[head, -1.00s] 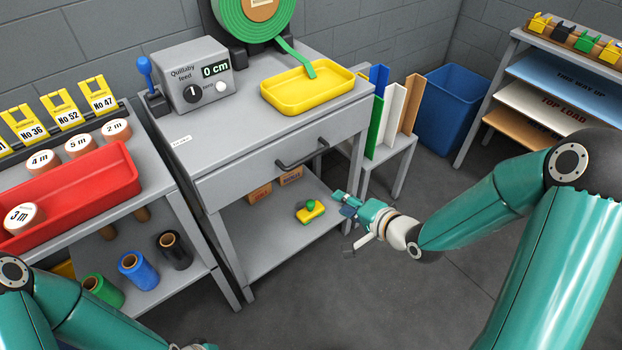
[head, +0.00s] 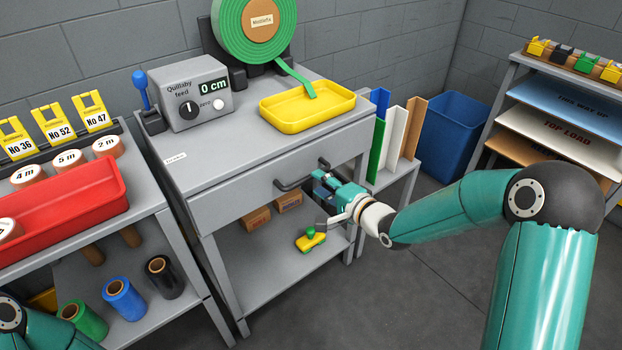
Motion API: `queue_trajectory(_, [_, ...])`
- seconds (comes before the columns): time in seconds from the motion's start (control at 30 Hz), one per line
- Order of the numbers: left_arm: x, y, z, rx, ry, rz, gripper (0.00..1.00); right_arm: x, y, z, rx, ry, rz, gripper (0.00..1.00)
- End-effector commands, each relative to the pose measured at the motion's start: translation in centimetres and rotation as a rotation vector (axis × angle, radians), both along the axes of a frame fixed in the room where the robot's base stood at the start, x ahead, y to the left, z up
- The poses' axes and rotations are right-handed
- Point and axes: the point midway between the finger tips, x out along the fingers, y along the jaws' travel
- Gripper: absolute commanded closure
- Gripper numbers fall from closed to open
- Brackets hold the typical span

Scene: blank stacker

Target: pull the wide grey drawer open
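The wide grey drawer (head: 240,196) sits shut under the top of the grey bench, its front flush with the frame. Its dark bar handle (head: 294,182) is on the front, right of the middle. My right gripper (head: 320,185) is at the right end of the handle and overlaps it in the picture. Its fingertips look apart, with nothing clearly held between them. I cannot tell whether they touch the bar. My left gripper is out of view; only part of my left arm shows in the bottom left corner.
A yellow tray (head: 308,121) and a feed box (head: 190,95) stand on the bench top. A yellow-and-green item (head: 310,240) lies on the lower shelf. A side stand with boards (head: 399,135) is close on the right. The floor in front is clear.

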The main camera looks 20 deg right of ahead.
Motion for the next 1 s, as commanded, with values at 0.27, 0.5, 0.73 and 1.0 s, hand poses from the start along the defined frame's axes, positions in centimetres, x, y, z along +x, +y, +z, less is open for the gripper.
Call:
queue_trajectory(0.27, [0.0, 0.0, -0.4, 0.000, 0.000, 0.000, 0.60, 3.7, 1.4, -0.9, -0.001, 0.000, 0.000, 0.61])
queue_trajectory(0.5, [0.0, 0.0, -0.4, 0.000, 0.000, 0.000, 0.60, 4.5, 1.6, -1.1, -0.001, 0.001, -0.001, 0.61])
queue_trajectory(0.73, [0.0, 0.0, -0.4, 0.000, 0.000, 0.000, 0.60, 4.5, 1.6, -1.0, -0.001, 0.001, -0.001, 0.67])
queue_trajectory(1.0, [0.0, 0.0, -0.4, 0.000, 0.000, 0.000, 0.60, 4.5, 1.5, -1.0, -0.001, 0.001, -0.002, 1.00])
